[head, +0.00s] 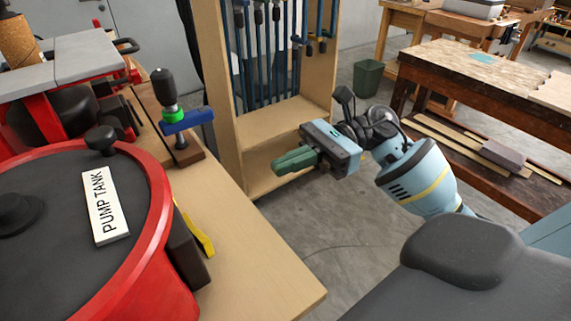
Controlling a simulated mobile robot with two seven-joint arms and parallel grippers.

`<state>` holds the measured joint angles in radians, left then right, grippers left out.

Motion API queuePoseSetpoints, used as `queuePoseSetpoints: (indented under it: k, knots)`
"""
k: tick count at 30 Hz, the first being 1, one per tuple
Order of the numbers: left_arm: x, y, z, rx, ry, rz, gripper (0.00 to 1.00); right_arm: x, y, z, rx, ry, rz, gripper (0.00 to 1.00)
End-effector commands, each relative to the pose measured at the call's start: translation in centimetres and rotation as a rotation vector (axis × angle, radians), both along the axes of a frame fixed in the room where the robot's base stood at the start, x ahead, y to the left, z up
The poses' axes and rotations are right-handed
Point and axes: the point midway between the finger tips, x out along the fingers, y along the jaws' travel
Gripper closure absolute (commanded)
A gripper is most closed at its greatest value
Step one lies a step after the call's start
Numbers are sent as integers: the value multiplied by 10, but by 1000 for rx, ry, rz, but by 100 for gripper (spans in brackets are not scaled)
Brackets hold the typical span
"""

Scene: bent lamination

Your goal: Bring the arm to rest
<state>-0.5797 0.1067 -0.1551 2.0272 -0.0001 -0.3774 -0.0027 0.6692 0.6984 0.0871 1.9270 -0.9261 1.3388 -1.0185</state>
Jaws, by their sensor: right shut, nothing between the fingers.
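My right gripper (294,160) is in the middle of the head view, at the end of my right arm (415,178), which comes in from the right. Its greenish fingers are together and point left, with nothing between them. It hangs over the floor in front of the wooden clamp rack, beyond the right edge of the wooden table (245,265). It appears clear of both. My left gripper is out of view.
A red pump tank (150,225) with a dark lid stands on the table at left. A green-and-blue tool (178,118) stands behind it. The clamp rack (262,125) is behind my gripper. A workbench (470,95) stands at right. Bare floor (330,235) lies between.

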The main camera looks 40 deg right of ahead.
Motion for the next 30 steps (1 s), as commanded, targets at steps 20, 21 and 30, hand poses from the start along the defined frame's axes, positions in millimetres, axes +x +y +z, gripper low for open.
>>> queuePoseSetpoints:
  k: [20, 21, 30]
  knots:
    - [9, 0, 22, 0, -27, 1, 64, 4, 18, -19, 452, 516, -141, 100]
    - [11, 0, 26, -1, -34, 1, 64, 5, 18, -26, 539, 623, -172, 100]
    - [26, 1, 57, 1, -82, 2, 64, -10, 2, -124, 1186, 1444, -439, 100]
